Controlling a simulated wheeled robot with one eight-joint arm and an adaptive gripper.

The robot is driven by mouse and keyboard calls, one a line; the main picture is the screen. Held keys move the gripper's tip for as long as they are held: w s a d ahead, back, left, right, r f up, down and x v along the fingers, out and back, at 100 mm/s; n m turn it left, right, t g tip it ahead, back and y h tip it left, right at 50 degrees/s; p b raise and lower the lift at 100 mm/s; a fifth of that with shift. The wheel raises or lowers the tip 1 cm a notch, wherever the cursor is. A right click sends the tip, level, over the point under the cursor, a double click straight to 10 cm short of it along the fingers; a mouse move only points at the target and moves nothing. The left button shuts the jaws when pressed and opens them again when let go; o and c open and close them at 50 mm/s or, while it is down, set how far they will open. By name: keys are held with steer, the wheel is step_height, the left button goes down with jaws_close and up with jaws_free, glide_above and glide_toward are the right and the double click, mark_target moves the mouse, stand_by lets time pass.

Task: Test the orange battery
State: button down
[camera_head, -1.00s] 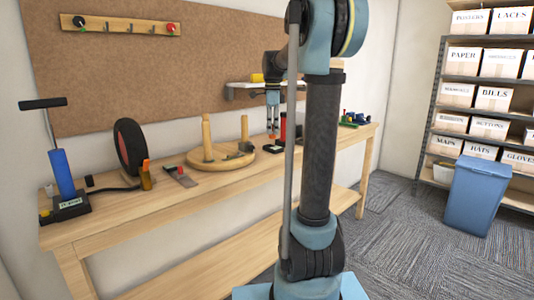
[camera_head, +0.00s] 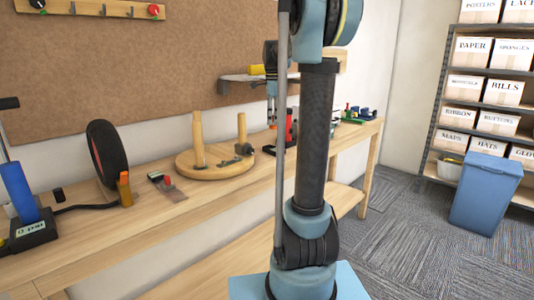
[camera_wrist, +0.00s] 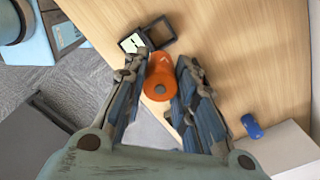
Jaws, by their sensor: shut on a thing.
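In the wrist view the orange battery (camera_wrist: 160,72) stands between my two fingers, seen end-on, its round end towards the camera. My gripper (camera_wrist: 162,64) is shut on it. Just beyond the battery lies a small black device with a pale screen (camera_wrist: 132,43) and a dark square frame beside it, probably the tester.
A blue cylinder (camera_wrist: 252,127) lies right of my gripper in the wrist view. On the bench (camera_head: 150,220) stand a round wooden base with two posts (camera_head: 217,165), a dark wheel (camera_head: 108,154) and a blue pump-like tool (camera_head: 20,190). A blue bin (camera_head: 487,185) stands at the right.

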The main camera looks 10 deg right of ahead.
steer(key=shift+a, duration=0.6)
steer(key=shift+f, duration=0.1)
step_height(320, 180, down, 9)
steer(key=shift+a+f, duration=0.1)
steer(key=shift+f, duration=0.3)
steer(key=shift+s+f, duration=0.15)
steer(key=shift+f, duration=0.2)
steer(key=c, duration=1.3)
jaws_free()
steer(key=shift+s, duration=0.1)
steer(key=shift+w+f, duration=0.3)
steer(key=shift+w, duration=0.1)
steer(key=shift+s+r, duration=0.1)
steer(key=shift+s+r, duration=0.1)
